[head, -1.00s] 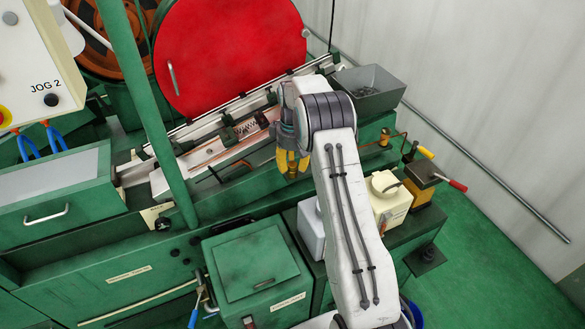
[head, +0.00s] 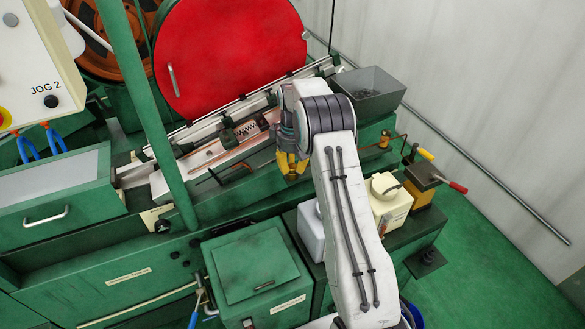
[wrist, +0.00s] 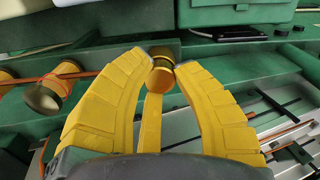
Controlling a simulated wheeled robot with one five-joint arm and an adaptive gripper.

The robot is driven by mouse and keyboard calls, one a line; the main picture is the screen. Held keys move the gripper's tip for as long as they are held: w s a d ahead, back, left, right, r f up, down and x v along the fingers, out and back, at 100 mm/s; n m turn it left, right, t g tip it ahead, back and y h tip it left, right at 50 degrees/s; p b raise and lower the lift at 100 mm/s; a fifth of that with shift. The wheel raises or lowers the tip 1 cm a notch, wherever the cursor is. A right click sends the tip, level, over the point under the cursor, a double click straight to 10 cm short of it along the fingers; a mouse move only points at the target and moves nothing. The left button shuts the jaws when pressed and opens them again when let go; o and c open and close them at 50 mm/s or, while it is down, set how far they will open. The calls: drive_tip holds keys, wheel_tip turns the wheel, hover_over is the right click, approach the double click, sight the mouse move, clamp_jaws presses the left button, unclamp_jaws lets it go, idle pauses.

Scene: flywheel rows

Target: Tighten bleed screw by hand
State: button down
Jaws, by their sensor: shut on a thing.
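A brass-coloured round knob (wrist: 161,75), which I take for the bleed screw, shows between my fingertips in the wrist view. My gripper (wrist: 162,63) has its yellow fingers closed around it, touching its sides. In the head view my gripper (head: 291,168) points down just in front of the sloping rail, over a green ledge of the machine. The knob is hidden there by the fingers and wrist. Whether its thread is seated cannot be seen.
A second brass knob (wrist: 45,97) with a copper pipe sits left in the wrist view. In the head view, a cream container (head: 391,203), a grey bin (head: 368,90) and a red-tipped lever (head: 456,186) lie right of my arm. A green post (head: 146,110) stands left.

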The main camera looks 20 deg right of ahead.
drive_tip(key=m, duration=0.4)
drive_tip(key=shift+m, duration=0.4)
drive_tip(key=shift+f, duration=0.1)
drive_tip(key=shift+m, duration=2.5)
drive_tip(key=shift+s, duration=0.1)
drive_tip(key=m, duration=0.2)
drive_tip(key=shift+m, duration=1.6)
